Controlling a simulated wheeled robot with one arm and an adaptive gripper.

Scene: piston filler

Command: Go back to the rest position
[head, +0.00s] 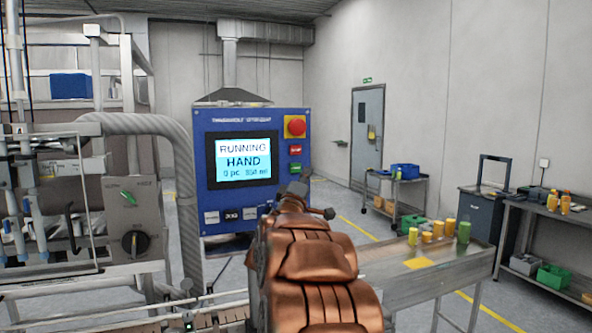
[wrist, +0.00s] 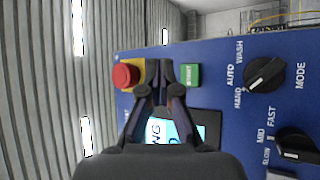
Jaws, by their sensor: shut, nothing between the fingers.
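The blue control panel (head: 204,150) stands in the middle of the head view. Its screen (head: 243,159) reads RUNNING, HAND and 0 pc. A red mushroom button (head: 295,126), a red button (head: 295,150) and a green button (head: 295,168) sit to the right of the screen. My gripper (head: 303,178) is in front of the panel's lower right part and hides it. In the wrist view my gripper (wrist: 162,72) is shut and empty, its tips between the mushroom button (wrist: 125,75) and the green START button (wrist: 190,75). I cannot tell whether the tips touch the panel.
The filling machine (head: 130,230) with its grey hose (head: 180,140) is at the left. A bench (head: 400,283) with yellow and green containers stands at the right. A cart (head: 395,185) and a door (head: 368,130) are farther back. The wrist view shows a MODE knob (wrist: 265,73).

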